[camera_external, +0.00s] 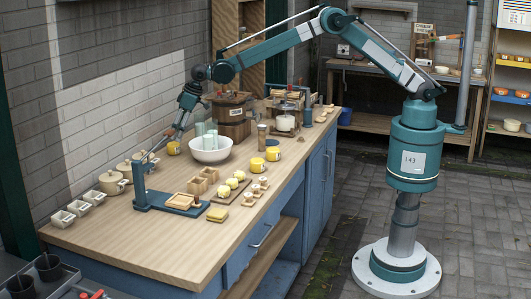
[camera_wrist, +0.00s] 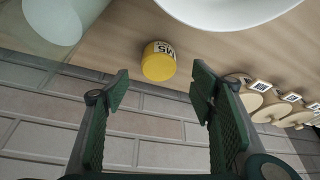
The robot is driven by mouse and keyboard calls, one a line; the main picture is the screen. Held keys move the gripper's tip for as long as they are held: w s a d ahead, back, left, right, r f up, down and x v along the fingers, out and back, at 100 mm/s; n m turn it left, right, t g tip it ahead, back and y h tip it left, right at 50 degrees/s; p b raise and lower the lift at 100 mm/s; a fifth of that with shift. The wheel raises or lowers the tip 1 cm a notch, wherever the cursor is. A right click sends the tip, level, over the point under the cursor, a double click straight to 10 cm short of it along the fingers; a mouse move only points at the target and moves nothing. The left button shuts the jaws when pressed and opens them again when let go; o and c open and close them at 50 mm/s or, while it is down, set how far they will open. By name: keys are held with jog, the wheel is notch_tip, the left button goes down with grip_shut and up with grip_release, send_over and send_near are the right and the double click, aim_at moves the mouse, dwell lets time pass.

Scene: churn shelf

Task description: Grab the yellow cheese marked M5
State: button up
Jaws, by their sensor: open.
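The yellow cheese marked M5 (camera_wrist: 158,66) is a short round block on the wooden worktop, its printed label showing upside down in the wrist view. A yellow block (camera_external: 173,148) beside the brick wall in the external view appears to be the same cheese. My gripper (camera_wrist: 160,88) is open, with its green padded fingers apart and nothing between them. In the wrist view the cheese lies beyond the fingertips, roughly centred between them. In the external view my gripper (camera_external: 181,125) hangs above the worktop near the cheese; its fingers are small there.
A large white bowl (camera_external: 210,155) with pale glasses stands close to the cheese on its right. Lidded beige pots (camera_external: 113,182) stand along the wall to the left. Two other yellow cheeses (camera_external: 273,153) stand farther right. A teal press with a wooden tray (camera_external: 180,201) is nearer the front.

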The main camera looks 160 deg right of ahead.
aim_at(174, 143)
jog(key=shift+f, duration=0.1)
jog(key=shift+x, duration=1.2)
jog(key=shift+f, duration=0.1)
jog(key=shift+x, duration=2.5)
jog(key=shift+s, duration=0.1)
jog(key=c, duration=1.1)
